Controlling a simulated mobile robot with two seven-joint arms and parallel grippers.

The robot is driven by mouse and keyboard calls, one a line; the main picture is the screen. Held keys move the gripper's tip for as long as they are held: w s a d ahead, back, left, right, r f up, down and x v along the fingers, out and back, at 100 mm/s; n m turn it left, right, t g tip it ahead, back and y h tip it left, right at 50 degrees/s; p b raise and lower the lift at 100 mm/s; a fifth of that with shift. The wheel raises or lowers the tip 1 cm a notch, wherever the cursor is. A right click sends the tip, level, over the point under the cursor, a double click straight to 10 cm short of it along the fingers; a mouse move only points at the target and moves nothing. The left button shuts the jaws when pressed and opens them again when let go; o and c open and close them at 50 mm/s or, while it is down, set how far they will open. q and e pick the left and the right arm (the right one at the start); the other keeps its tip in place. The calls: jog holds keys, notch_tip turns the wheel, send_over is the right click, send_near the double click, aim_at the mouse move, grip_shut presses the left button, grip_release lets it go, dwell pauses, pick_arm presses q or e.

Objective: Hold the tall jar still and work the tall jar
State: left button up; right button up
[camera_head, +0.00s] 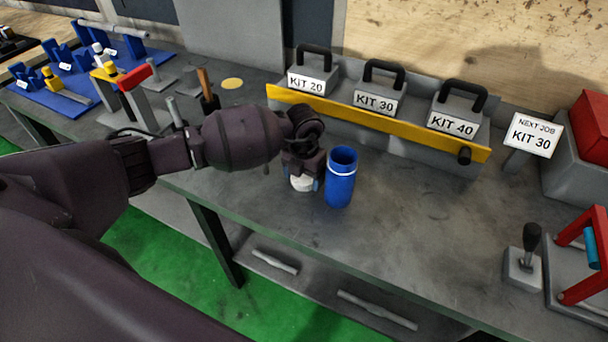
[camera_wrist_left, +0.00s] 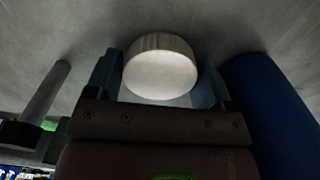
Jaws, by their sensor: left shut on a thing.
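My left gripper (camera_head: 304,178) points down over the bench and is shut on a white round-topped piece (camera_head: 302,184). In the left wrist view this white piece (camera_wrist_left: 160,70) sits between the two fingers of the left gripper (camera_wrist_left: 158,88), its round end facing the camera. It may be the tall jar or its lid; the gripper hides much of it. A tall blue cylinder (camera_head: 341,180) with a pale ring and a dark hollow top stands upright just right of the gripper. It also shows in the left wrist view (camera_wrist_left: 268,105). My right gripper is not in view.
Several labelled kit weights (camera_head: 452,112) stand behind a yellow rail (camera_head: 365,117). Left are a red-handled clamp (camera_head: 135,82) and blue fixtures (camera_head: 60,85). Right are a black-knobbed lever (camera_head: 525,255) and a red frame (camera_head: 585,255). The bench (camera_head: 425,215) is clear right of the blue cylinder.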

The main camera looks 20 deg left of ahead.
aim_at(303, 176)
pick_arm(q)
jog(key=shift+f, duration=0.15)
jog(key=o, duration=1)
jog(key=shift+r, duration=0.45)
notch_tip(303, 176, up, 11)
jog(key=p, duration=0.1)
jog(key=shift+r, duration=0.2)
jog(key=shift+s, duration=0.1)
